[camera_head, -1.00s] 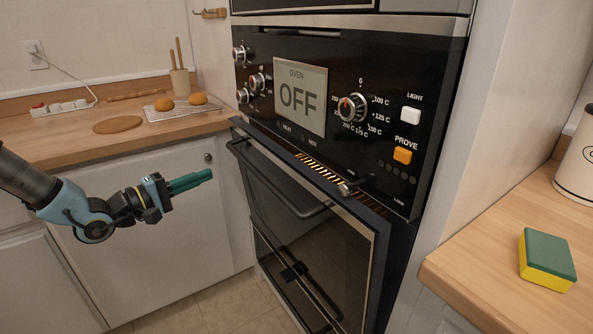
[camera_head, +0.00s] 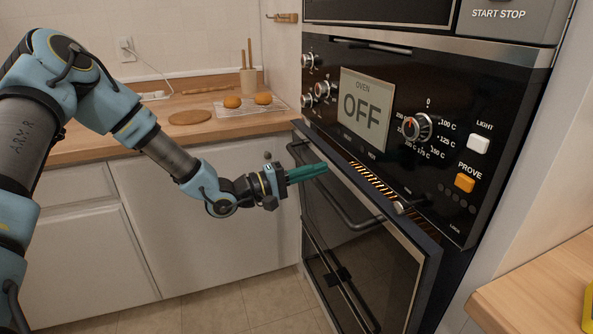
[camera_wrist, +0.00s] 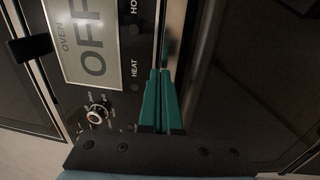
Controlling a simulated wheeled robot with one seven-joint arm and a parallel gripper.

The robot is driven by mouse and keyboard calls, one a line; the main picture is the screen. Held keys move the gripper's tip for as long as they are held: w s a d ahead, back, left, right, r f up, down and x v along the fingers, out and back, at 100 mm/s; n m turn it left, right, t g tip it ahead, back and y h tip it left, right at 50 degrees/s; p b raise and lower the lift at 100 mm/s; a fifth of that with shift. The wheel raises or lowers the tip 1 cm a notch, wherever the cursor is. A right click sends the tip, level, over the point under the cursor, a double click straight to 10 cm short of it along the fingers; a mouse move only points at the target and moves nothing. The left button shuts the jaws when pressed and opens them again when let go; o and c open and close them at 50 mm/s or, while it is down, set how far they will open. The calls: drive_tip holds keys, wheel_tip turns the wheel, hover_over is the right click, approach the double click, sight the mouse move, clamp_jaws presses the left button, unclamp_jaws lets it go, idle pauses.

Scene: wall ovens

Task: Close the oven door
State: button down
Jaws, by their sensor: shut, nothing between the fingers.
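The oven door (camera_head: 362,262) is dark glass with a bar handle (camera_head: 343,203) near its top. It stands slightly ajar, tilted out at the top, with a lit gap (camera_head: 372,187) between it and the control panel. My gripper (camera_head: 326,169), with green fingers, is shut and empty. In the head view its tips are near the door's upper left edge; I cannot tell whether they touch it. In the wrist view the shut fingers (camera_wrist: 161,84) point along the line between the control panel (camera_wrist: 112,60) and the dark door (camera_wrist: 240,75).
The oven panel carries an OFF display (camera_head: 364,111), a temperature knob (camera_head: 417,128) and an orange button (camera_head: 465,183). A wooden counter (camera_head: 92,145) with buns on a rack (camera_head: 235,108) is behind my arm. Another counter (camera_head: 540,300) is at the lower right. Floor is clear below.

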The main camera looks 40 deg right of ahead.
sight(334, 164)
drive_tip(key=shift+x, duration=0.85)
drive_tip(key=d, duration=0.2)
drive_tip(key=s+p, duration=0.1)
drive_tip(key=shift+d+r+y, duration=0.3)
drive_tip(key=shift+d+y, duration=0.1)
drive_tip(key=shift+f, duration=0.1)
